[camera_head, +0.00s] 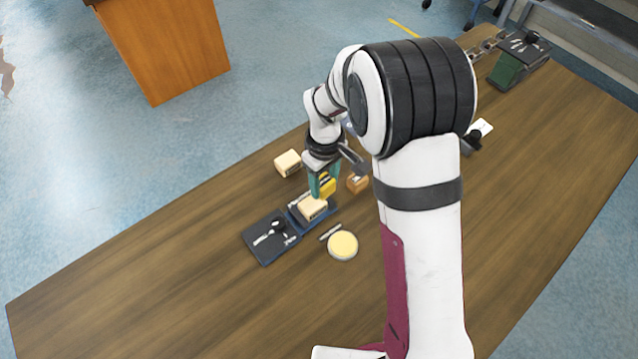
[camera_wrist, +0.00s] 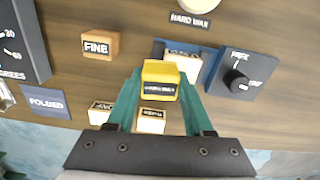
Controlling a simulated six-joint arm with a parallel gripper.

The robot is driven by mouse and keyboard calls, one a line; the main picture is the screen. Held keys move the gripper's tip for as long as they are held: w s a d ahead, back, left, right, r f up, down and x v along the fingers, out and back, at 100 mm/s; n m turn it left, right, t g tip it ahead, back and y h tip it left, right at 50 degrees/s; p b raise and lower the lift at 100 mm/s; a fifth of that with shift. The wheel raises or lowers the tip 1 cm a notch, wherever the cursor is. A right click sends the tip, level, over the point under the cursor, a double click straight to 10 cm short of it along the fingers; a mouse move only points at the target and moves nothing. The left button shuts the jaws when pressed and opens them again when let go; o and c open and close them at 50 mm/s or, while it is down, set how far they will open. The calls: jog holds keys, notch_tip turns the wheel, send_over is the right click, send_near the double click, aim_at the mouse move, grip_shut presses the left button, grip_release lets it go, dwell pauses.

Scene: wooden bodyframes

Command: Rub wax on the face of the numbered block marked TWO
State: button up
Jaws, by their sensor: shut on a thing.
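My gripper (camera_wrist: 158,88), with teal fingers, is shut on a yellow block (camera_wrist: 158,88) with a dark label too small to read. In the head view, my gripper (camera_head: 321,185) holds the yellow block (camera_head: 328,188) just above or against a cream block (camera_head: 312,208). That cream block lies in a blue holder (camera_head: 296,217); its face is partly hidden by the yellow block in the wrist view (camera_wrist: 184,62). I cannot read its number. A round pale-yellow wax disc (camera_head: 342,246) lies nearby; the label beside it in the wrist view reads HARD WAX (camera_wrist: 191,20).
Two more cream blocks (camera_wrist: 101,112) (camera_wrist: 151,120) stand near my fingers. A wooden block marked FINE (camera_wrist: 100,45) and a FOLDED plate (camera_wrist: 45,102) are left. A dark knob panel (camera_wrist: 243,75) adjoins the holder. The table's near left (camera_head: 130,290) is clear.

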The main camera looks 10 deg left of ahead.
jog(key=shift+r, duration=3.2)
jog(key=shift+f, duration=0.2)
